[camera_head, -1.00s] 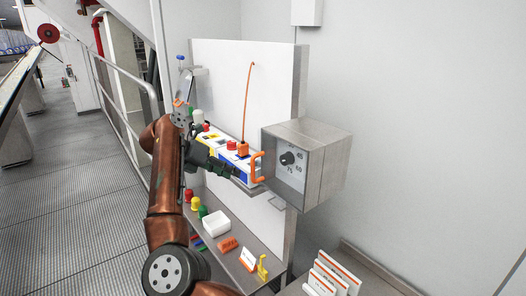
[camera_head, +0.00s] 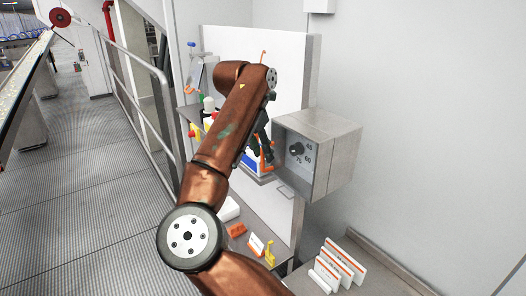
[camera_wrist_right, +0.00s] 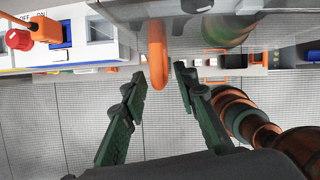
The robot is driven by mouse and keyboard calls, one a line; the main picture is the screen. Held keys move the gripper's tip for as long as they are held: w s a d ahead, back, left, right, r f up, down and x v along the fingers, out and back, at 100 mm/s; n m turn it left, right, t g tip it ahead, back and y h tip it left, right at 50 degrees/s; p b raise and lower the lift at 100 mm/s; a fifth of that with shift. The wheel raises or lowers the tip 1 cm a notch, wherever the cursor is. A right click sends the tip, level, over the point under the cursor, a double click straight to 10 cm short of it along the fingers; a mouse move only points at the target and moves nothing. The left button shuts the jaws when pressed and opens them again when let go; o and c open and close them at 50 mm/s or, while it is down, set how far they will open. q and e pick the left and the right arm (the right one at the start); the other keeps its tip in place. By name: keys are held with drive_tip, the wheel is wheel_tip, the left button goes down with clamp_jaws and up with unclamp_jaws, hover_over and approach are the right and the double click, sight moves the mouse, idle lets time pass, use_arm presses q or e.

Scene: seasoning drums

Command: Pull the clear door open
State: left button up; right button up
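The grey box (camera_head: 338,158) on the white panel has a clear door (camera_head: 302,172) over its dial (camera_head: 296,148). The door looks closed. Its orange handle (camera_head: 270,152) is partly hidden by my right gripper (camera_head: 262,140) in the head view. In the right wrist view the handle (camera_wrist_right: 157,52) hangs between the green-black fingertips of my right gripper (camera_wrist_right: 160,76). The fingers are apart, with visible gaps on both sides of the handle. My left gripper is not in view.
My right arm covers much of the panel and shelf. A red button (camera_wrist_right: 18,39) and an orange plug (camera_wrist_right: 45,28) are left of the handle. White cards (camera_head: 338,266) stand at the lower right. A railing (camera_head: 150,90) runs along the left.

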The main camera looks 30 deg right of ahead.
drive_tip(key=shift+w+d+f, duration=0.1)
drive_tip(key=shift+d+f, duration=0.1)
drive_tip(key=shift+f, duration=0.05)
drive_tip(key=shift+a, duration=0.15)
drive_tip(key=shift+c, duration=0.8)
clamp_jaws()
